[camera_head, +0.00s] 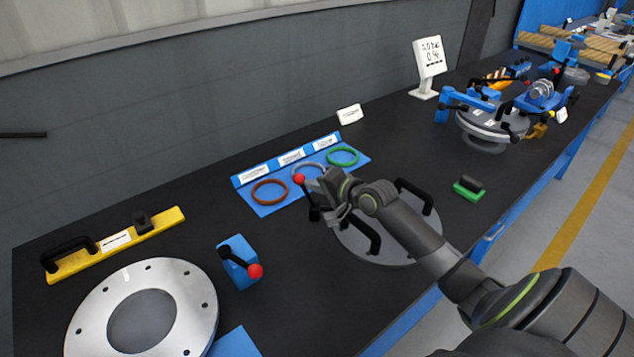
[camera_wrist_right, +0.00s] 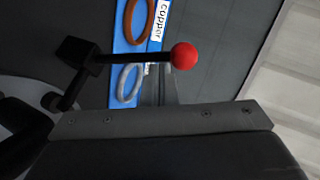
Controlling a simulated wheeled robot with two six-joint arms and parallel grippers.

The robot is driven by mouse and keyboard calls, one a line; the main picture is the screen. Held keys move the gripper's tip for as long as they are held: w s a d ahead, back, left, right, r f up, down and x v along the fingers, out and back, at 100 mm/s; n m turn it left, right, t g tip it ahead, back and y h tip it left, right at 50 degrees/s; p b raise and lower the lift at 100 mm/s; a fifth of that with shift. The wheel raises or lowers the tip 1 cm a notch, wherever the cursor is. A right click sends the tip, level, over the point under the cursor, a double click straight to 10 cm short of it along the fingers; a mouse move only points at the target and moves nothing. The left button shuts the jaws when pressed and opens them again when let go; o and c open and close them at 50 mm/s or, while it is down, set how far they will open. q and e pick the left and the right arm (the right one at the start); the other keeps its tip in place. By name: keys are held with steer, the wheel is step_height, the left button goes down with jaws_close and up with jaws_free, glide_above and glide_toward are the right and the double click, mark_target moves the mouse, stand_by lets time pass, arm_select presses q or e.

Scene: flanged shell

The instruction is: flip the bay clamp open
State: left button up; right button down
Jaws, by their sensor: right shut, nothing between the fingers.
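A clamp lever with a red ball (camera_head: 299,178) and a black arm stands just left of my right gripper (camera_head: 328,192) in the head view. In the right wrist view its red ball (camera_wrist_right: 184,56) sits at the end of a thin black bar, which runs left to a black block (camera_wrist_right: 76,52). My right gripper is shut and empty, close to this lever; I cannot tell if they touch. A second clamp, a blue block (camera_head: 236,272) with a black lever and red ball (camera_head: 255,271), stands at the front left. My left gripper is out of view.
A grey disc with black handles (camera_head: 390,245) lies under my right arm. A blue tray (camera_head: 262,208) holds brown, grey and green rings behind the lever. A silver flange ring (camera_head: 190,290) and a yellow bar (camera_head: 160,228) lie at the left. A green block (camera_head: 467,192) is at right.

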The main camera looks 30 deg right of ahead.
mark_target(303, 180)
steer(key=shift+w+a+r+p, duration=0.2)
steer(key=shift+a+p, duration=0.15)
steer(key=shift+p, duration=0.8)
steer(key=w+a+n+g+h+p, duration=0.1)
steer(key=g+p, duration=0.1)
steer(key=p, duration=0.4)
steer(key=shift+w+a+r+h, duration=0.1)
steer(key=shift+w+a+h, duration=0.2)
steer(key=shift+a+h, duration=0.1)
steer(key=a+f+g+h+p, duration=0.1)
steer(key=p, duration=0.1)
steer(key=w+a+f+n+g+h+p, duration=0.1)
steer(key=w+f+n+g+h+p, duration=0.1)
steer(key=g+p, duration=0.1)
steer(key=shift+w+a+p, duration=0.2)
steer(key=shift+a+p, duration=0.1)
steer(key=shift+a, duration=0.1)
steer(key=shift+w+a+f+n+g+h, duration=0.2)
steer(key=shift+f+n+g+h, duration=0.1)
steer(key=shift+f+g+h, duration=0.25)
steer(key=shift+w+a+f, duration=0.1)
steer(key=shift+a+f, duration=0.05)
steer(key=shift+f, duration=0.2)
steer(key=shift+r, duration=0.1)
